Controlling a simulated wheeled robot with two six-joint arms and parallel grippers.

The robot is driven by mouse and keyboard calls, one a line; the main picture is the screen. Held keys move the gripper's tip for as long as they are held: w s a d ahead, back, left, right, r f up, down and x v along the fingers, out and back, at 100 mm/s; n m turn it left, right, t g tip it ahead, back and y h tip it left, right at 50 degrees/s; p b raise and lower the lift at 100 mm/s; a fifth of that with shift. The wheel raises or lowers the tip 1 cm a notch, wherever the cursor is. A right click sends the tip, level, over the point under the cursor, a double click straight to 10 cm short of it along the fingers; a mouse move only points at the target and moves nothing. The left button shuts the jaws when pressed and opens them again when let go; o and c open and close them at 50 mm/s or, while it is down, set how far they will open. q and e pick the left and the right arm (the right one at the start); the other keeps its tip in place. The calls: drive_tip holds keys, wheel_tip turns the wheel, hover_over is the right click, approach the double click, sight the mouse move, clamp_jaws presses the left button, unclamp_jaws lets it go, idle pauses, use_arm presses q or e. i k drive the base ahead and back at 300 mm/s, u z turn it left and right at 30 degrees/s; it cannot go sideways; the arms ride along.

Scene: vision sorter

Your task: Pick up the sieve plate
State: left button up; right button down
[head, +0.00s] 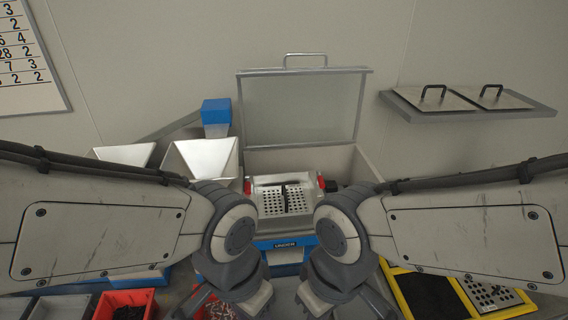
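A perforated metal sieve plate (272,204) with a dark bar across its middle sits in the top of the sorter (285,246), straight ahead between my two arms. Another perforated plate (492,291) lies at the lower right, beside a yellow-edged black area. Two flat plates with black handles, one on the left (434,98) and one on the right (496,97), lie on the wall shelf; I cannot tell if they have holes. My wrists fold down to the bottom edge in front of the sorter.
The sorter's clear lid (300,108) stands raised behind the plate. Metal hoppers (203,157) stand to its left. A red bin (126,304) with dark contents and a grey bin (61,307) are at the lower left. The wall shelf (535,110) juts out at right.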

sight(285, 197)
drive_tip(key=z, duration=0.5)
drive_tip(key=k, duration=1.2)
drive_tip(key=z, duration=1.2)
drive_tip(key=i, duration=1.35)
drive_tip(key=u, duration=0.9)
drive_tip(key=i, duration=0.5)
drive_tip(key=u, duration=0.55)
